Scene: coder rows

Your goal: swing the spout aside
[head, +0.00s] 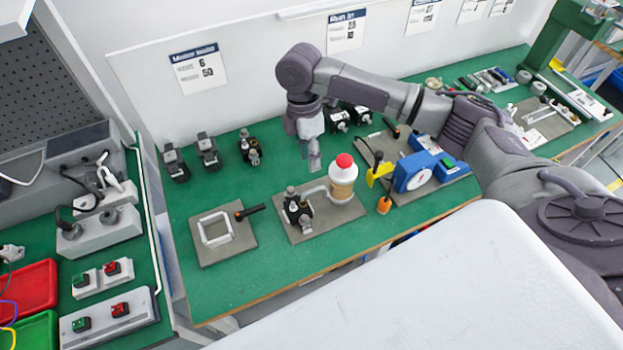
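A grey plate (345,215) on the green bench carries a small dark fixture (297,207) and a white and tan bottle (343,182) with a red cap. A short pale arm (315,189), which looks like the spout, runs from the fixture towards the bottle; whether it touches the bottle I cannot tell. My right gripper (314,164) points down above and behind the fixture, left of the red cap, with nothing visible in it. Its fingers are too small and edge-on to tell whether they are open. My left gripper is out of view.
Left of the fixture lies a plate with a white square frame (215,230) and a black-handled tool (250,212). Right are a blue and white device (413,172), a yellow part (379,174) and an orange-tipped tool (384,204). Several dark devices (207,150) stand behind.

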